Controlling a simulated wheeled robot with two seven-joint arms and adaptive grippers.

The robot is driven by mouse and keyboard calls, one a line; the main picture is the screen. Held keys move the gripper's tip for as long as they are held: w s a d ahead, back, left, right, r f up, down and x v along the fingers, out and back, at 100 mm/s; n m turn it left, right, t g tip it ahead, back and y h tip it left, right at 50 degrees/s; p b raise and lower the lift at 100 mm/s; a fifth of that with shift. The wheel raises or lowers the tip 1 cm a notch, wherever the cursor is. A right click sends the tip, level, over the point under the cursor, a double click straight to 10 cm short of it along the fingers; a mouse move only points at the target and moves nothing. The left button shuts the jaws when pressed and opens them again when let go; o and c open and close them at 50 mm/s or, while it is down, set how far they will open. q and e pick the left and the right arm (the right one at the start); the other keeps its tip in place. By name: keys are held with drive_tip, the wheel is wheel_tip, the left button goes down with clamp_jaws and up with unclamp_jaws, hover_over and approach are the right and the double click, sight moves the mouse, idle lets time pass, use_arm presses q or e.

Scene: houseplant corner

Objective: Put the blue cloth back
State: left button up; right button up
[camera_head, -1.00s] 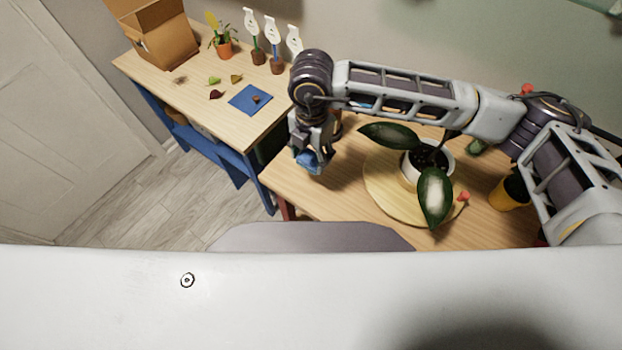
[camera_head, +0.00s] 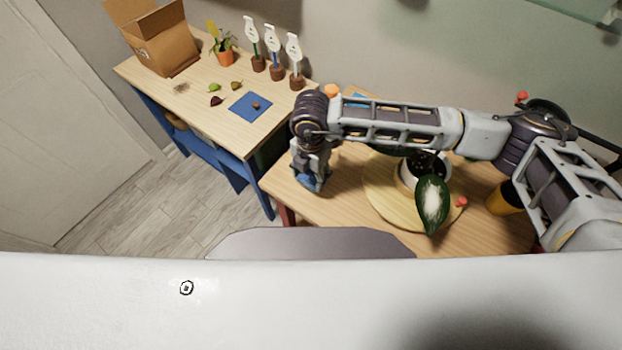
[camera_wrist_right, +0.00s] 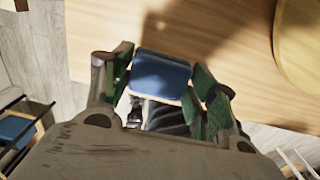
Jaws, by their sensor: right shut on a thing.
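The blue cloth (camera_head: 306,183) is a small folded blue pad at the left end of the near wooden table (camera_head: 335,205). My right gripper (camera_head: 311,176) is shut on it from above. In the right wrist view the cloth (camera_wrist_right: 161,74) sits between the green-padded fingers, low over the bare wood near the table edge. I cannot tell whether it touches the wood. My left gripper is not in view.
A potted plant with large leaves (camera_head: 432,205) stands on a round wooden board (camera_head: 382,203), right of the gripper. A yellow pot (camera_head: 502,199) is farther right. The far table (camera_head: 205,110) holds a cardboard box (camera_head: 160,45), a blue square (camera_head: 243,111) and tagged stakes.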

sight(311, 175)
drive_tip(key=shift+f+p, duration=0.3)
drive_tip(key=shift+f, duration=1.55)
drive_tip(key=shift+f, duration=0.2)
drive_tip(key=o, duration=1)
drive_tip(key=shift+r, duration=0.25)
wheel_tip(311, 175, up, 12)
drive_tip(key=shift+f+b, duration=0.1)
drive_tip(key=shift+b, duration=0.95)
drive_tip(key=shift+s, duration=0.1)
